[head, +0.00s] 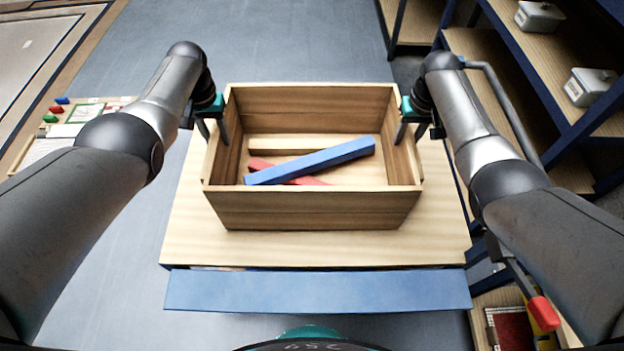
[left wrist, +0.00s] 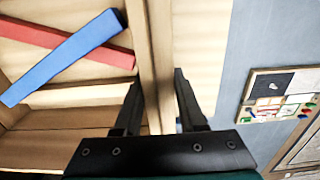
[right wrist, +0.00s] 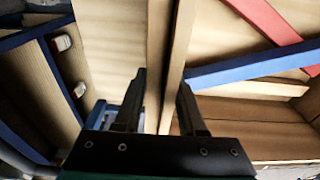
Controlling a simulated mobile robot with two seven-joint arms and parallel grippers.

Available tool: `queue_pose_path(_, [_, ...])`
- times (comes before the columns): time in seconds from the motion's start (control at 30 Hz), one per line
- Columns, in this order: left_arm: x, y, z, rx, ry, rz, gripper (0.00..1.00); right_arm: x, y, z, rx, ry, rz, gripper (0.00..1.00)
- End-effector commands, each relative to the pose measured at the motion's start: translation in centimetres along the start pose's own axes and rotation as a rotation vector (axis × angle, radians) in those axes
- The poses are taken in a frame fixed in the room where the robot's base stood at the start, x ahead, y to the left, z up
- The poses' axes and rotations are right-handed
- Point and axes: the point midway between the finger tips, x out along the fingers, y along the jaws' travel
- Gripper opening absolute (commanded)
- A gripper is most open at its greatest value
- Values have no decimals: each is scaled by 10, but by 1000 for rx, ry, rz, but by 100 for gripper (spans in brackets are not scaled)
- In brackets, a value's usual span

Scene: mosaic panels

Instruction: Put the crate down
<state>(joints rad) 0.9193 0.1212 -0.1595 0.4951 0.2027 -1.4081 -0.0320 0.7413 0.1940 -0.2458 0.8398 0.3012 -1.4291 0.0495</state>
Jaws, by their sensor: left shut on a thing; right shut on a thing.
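The wooden crate (head: 314,209) is in the middle of the head view, level, over the light wooden top of a table (head: 190,220). I cannot tell whether it touches the top. Inside it lie a blue bar (head: 320,158), a red bar (head: 262,165) partly hidden under the blue one, and a pale wooden bar (head: 290,143). My left gripper (head: 220,130) is shut on the crate's left wall; the wall runs between its fingers in the left wrist view (left wrist: 155,90). My right gripper (head: 403,130) is shut on the right wall, also between the fingers in the right wrist view (right wrist: 165,90).
A blue shelf unit (head: 520,75) with grey-white boxes (head: 540,16) stands at the right. At the left is a board with coloured pieces (head: 85,112). The table has a blue front edge (head: 318,290). Bare tabletop shows around the crate, and grey floor lies behind.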

Motion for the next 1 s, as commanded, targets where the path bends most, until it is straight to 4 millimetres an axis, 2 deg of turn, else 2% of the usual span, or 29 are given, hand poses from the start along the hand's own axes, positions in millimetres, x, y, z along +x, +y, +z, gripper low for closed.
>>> queue_pose_path(0.27, [7,1,-3,1,8,1,0,7,-1,-2,-1,9,-2,0])
queue_pose_path(0.3, [9,1,0,0,0,1,43,9,-1,1,0,0,-1,43])
queue_pose_path(0.53, [8,0,0,0,0,1,69,8,0,1,0,0,-1,69])
queue_pose_path(0.83, [8,0,0,0,0,0,70,9,0,1,0,0,0,70])
queue_pose_path(1.0, [1,0,0,-1,1,0,70,9,0,1,0,0,0,70])
